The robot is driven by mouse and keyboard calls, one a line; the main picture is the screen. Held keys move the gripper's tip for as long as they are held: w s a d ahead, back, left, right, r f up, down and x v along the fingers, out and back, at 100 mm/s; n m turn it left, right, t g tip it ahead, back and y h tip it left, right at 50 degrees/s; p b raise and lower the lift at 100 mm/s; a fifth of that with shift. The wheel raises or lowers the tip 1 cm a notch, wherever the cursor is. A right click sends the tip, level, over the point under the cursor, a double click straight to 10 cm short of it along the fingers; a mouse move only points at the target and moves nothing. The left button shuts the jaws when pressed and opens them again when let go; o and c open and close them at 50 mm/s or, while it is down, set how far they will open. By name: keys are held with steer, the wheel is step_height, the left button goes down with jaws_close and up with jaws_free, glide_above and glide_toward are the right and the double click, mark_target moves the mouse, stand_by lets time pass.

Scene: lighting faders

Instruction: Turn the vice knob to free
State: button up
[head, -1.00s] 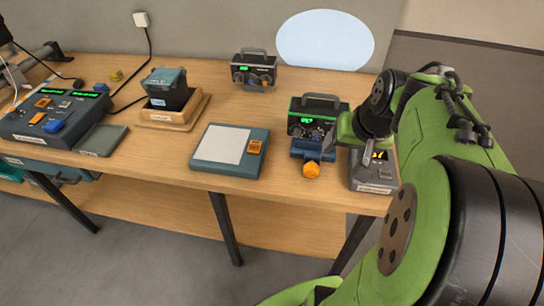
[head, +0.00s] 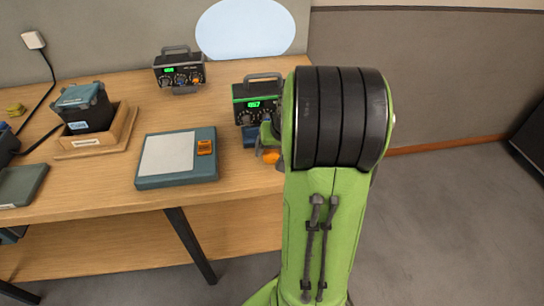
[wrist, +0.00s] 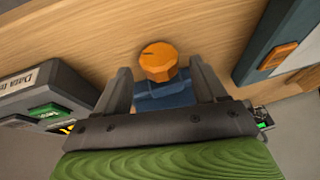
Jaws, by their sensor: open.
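The vice is a blue block with an orange knob. In the wrist view the orange knob (wrist: 158,62) shows between and just beyond the fingertips of my gripper (wrist: 158,75), with the blue vice body (wrist: 163,95) behind it. My gripper is open, its fingers on either side of the knob; contact is not visible. In the head view my green arm covers most of the vice, and only part of the orange knob (head: 271,156) and a bit of blue body show beside it. My gripper is mostly hidden there. The knob's marking is too small to read.
A meter box with a green display (head: 258,103) stands behind the vice. A blue pad with an orange switch (head: 204,147) lies to its left. In the wrist view a grey device (wrist: 50,95) sits close on the left. The table's front edge is near.

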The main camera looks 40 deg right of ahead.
steer(key=shift+x, duration=1)
steer(key=c, duration=1.1)
steer(key=shift+o, duration=0.2)
steer(key=shift+a+h, duration=0.1)
steer(key=shift+h, duration=0.2)
steer(key=shift+w+a+n+g+h+b, duration=0.1)
steer(key=shift+n+g+h+b, duration=0.05)
steer(key=shift+g+h, duration=0.3)
steer(key=shift+w+a+n+g+h+b, duration=0.1)
steer(key=shift+a+n+g+h+b, duration=0.05)
steer(key=shift+g+h, duration=0.25)
steer(key=shift+w+a+n+g+h, duration=0.1)
steer(key=shift+n+g+h, duration=0.2)
steer(key=shift+g+h, duration=0.65)
steer(key=shift+h, duration=0.4)
